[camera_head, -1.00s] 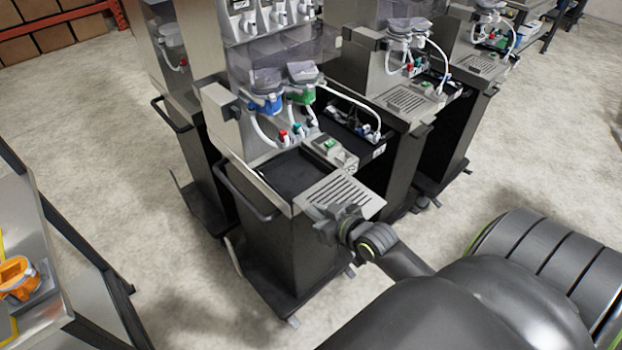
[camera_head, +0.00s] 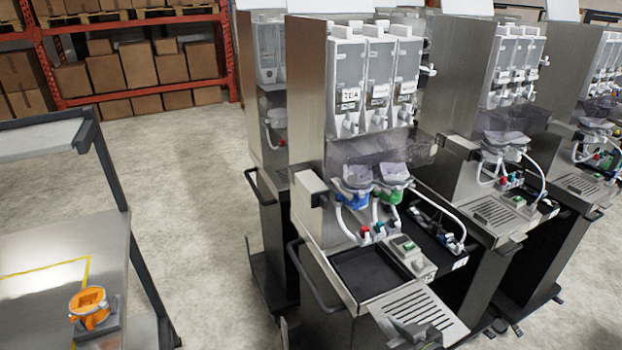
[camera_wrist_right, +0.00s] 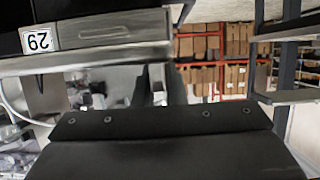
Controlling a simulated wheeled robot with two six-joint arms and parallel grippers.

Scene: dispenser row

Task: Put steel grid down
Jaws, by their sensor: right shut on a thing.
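The steel grid (camera_head: 412,308) is a slotted metal plate at the front right of the nearest dispenser, beside its dark open tray (camera_head: 370,270). It looks about level with the dispenser's top; I cannot tell if it rests there or is held just above. My right gripper (camera_head: 418,334) is at the grid's near edge, shut on it, and is partly cut off by the bottom of the head view. In the right wrist view the gripper's fingers (camera_wrist_right: 158,88) show dark, and their grip on the grid is hard to make out. My left gripper is not in view.
More dispensers (camera_head: 465,95) stand in a row to the right, with a similar slotted grid (camera_head: 495,212). A cart (camera_head: 60,250) at left carries an orange part (camera_head: 90,307). Open floor lies between cart and dispensers.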

